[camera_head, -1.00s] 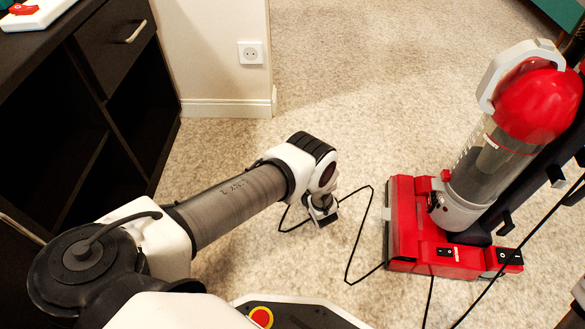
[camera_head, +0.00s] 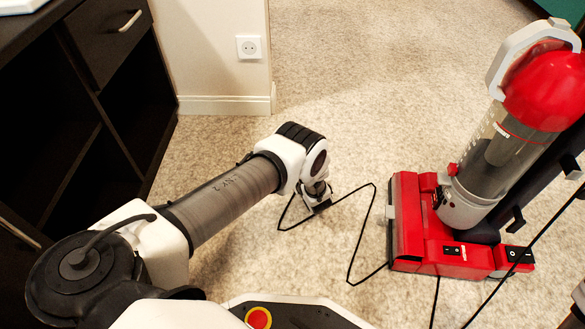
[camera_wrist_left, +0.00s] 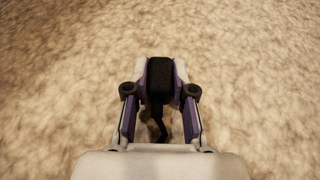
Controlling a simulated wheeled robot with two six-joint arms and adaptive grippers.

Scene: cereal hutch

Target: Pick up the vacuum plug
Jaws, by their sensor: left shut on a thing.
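The vacuum plug (camera_wrist_left: 159,76) is a black block with its cord hanging below it in the left wrist view. My left gripper (camera_wrist_left: 160,68) is shut on it, one finger on each side. In the head view my left gripper (camera_head: 318,204) is low over the carpet, and the plug is mostly hidden there by the gripper. The black cord (camera_head: 352,270) runs from the gripper along the carpet to the red vacuum (camera_head: 440,250). My right gripper is not in view.
The upright vacuum stands at the right. A wall socket (camera_head: 249,47) is on the white wall at the back. A black shelf cabinet (camera_head: 100,110) stands at the left. The carpet (camera_head: 340,110) between wall and vacuum is clear.

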